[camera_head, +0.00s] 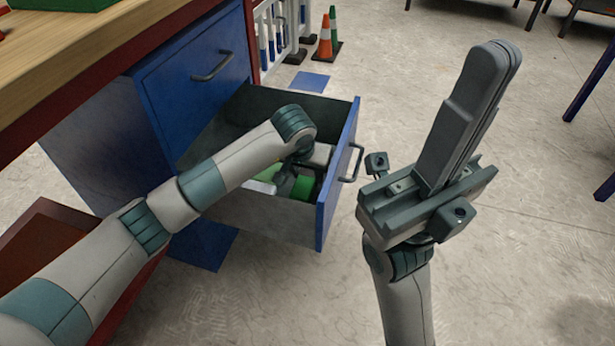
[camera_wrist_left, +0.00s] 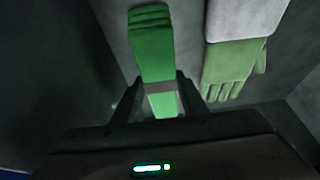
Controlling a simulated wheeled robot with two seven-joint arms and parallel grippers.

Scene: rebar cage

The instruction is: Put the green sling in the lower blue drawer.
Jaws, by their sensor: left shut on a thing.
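The lower blue drawer (camera_head: 340,170) is pulled open below a closed upper drawer. My left gripper (camera_head: 290,183) reaches down inside it. In the left wrist view my left gripper (camera_wrist_left: 160,95) is shut on the green sling (camera_wrist_left: 153,50), a folded bright green strap with a grey band. Part of the sling (camera_head: 303,188) shows low in the drawer in the head view; my arm hides some of it. I cannot tell whether the sling touches the drawer floor. My right gripper (camera_head: 490,65) points up, outside the drawer at the right, its fingers together and empty.
A pale green and white glove (camera_wrist_left: 230,65) lies in the drawer beside the sling. The closed upper drawer (camera_head: 190,85) and wooden worktop (camera_head: 90,60) are above and left. Cones (camera_head: 326,38) and a white barrier stand behind.

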